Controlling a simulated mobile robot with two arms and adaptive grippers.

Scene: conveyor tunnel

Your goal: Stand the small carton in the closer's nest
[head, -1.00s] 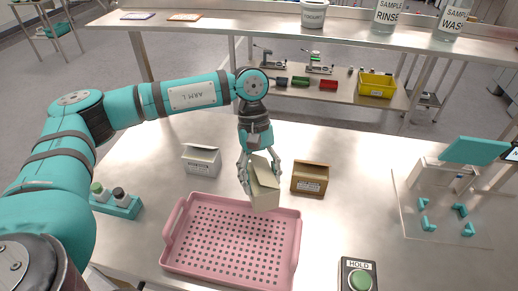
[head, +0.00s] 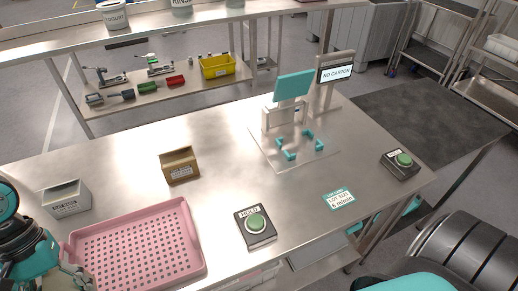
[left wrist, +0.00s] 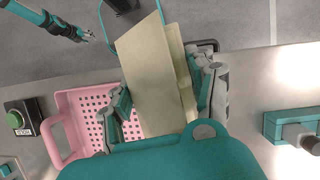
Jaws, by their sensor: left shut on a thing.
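My left gripper (left wrist: 165,92) is shut on a cream carton (left wrist: 152,70), with one finger on each side in the left wrist view. In the head view only part of this gripper (head: 72,278) shows at the lower left corner, and I cannot make out the carton there. The closer (head: 278,115) stands at the right of the bench with its teal plate raised. Its nest of teal corner brackets (head: 290,154) on a flat base is empty. My right gripper (left wrist: 86,37) shows small at the upper left of the left wrist view; its opening is unclear.
A pink perforated tray (head: 190,235) lies at the front left. A HOLD button box (head: 255,228) and another green button (head: 402,161) flank a lot card (head: 340,199). The screen (head: 337,73) reads NO CARTON.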

